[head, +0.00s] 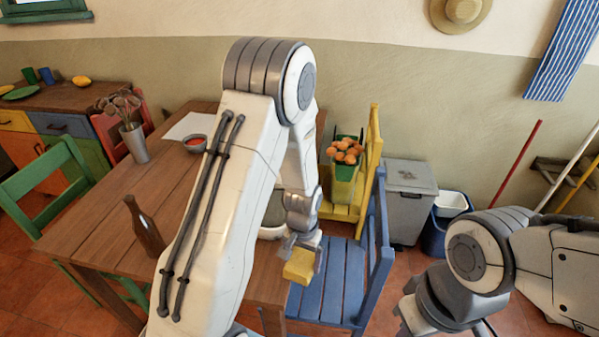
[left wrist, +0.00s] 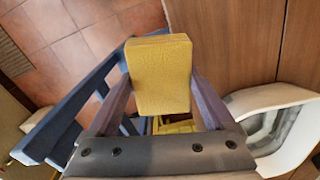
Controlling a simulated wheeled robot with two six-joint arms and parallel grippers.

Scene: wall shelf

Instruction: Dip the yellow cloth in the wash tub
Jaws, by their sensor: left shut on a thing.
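The yellow cloth (head: 299,266), a folded block, is held between the fingers of my left gripper (head: 302,247), above the table's right edge beside the blue chair. In the left wrist view the cloth (left wrist: 160,75) sits between both fingers of my left gripper (left wrist: 160,95). A white tub with a grey inside (head: 271,233) stands on the table, mostly hidden behind my left arm. The tub also shows at the right of the left wrist view (left wrist: 268,97), apart from the cloth. My right arm is at the lower right; its gripper is not clearly visible.
The wooden table (head: 110,235) holds a brown bottle (head: 146,228), a utensil pot (head: 135,143) and a red bowl (head: 195,143). The blue chair (head: 335,285) stands close at the table's right. A yellow chair (head: 374,165) with orange flowers (head: 345,151) is behind it.

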